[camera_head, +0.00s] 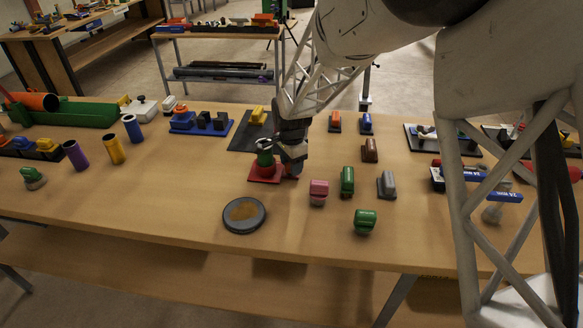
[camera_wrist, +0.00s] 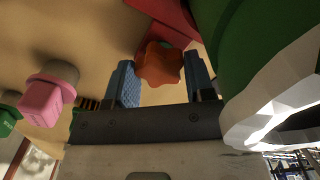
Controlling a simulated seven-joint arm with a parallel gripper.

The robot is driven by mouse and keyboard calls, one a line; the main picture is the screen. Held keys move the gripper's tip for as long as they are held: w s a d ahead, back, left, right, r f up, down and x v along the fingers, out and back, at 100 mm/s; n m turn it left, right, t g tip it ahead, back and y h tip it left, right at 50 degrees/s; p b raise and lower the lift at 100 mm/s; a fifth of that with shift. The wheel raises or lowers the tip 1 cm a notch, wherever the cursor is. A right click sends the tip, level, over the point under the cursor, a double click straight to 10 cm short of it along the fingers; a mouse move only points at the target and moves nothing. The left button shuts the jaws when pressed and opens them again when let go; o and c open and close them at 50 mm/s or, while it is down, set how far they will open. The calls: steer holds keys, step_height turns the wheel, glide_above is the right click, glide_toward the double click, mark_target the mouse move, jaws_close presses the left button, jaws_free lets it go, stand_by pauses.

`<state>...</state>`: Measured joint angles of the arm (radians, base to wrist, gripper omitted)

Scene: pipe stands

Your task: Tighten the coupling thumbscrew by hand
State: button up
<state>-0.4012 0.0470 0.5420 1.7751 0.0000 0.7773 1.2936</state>
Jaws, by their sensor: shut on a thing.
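The thumbscrew is an orange lobed knob (camera_wrist: 160,63) in the wrist view, with the two blue fingers of my gripper (camera_wrist: 161,82) on either side of it. My gripper is shut on the knob. A large green body (camera_wrist: 252,40) fills the right of the wrist view beside the knob, and a red part (camera_wrist: 168,14) lies behind it. In the head view my gripper (camera_head: 294,166) is low over the bench, at the right side of a small green coupling stand (camera_head: 265,159) on a red base plate (camera_head: 264,178). The knob is hidden there by the gripper.
A pink block (camera_head: 318,192), green blocks (camera_head: 347,181) and a grey block (camera_head: 387,185) stand right of the stand on the wooden bench. A round dark dish (camera_head: 244,215) lies in front. A black mat with a yellow piece (camera_head: 258,115) lies behind. The bench's front left is mostly clear.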

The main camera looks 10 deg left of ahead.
steer(key=shift+m, duration=0.4)
steer(key=o, duration=0.9)
steer(key=shift+c, duration=0.2)
steer(key=shift+r, duration=3)
step_height(320, 180, up, 8)
steer(key=shift+f, duration=0.1)
